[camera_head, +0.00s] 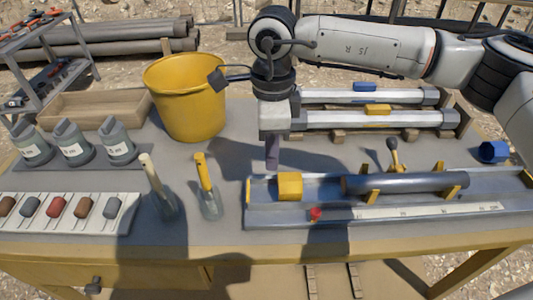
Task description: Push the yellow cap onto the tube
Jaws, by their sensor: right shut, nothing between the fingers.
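The yellow cap (290,186) lies in the left part of a long blue-grey trough (262,215) on the workbench. The dark tube (410,184) lies lengthwise in the same trough to the right of the cap, held by yellow brackets. A gap shows between the cap and the tube's left end. My right gripper (272,160) points down, shut and empty, above the trough just left of the cap. I cannot tell whether its fingertips touch anything. My left gripper is out of view.
Two white capped tubes (350,119) lie on a rack behind the trough. A yellow bucket (186,105) stands left of my arm. A blue cap (493,152) sits at right.

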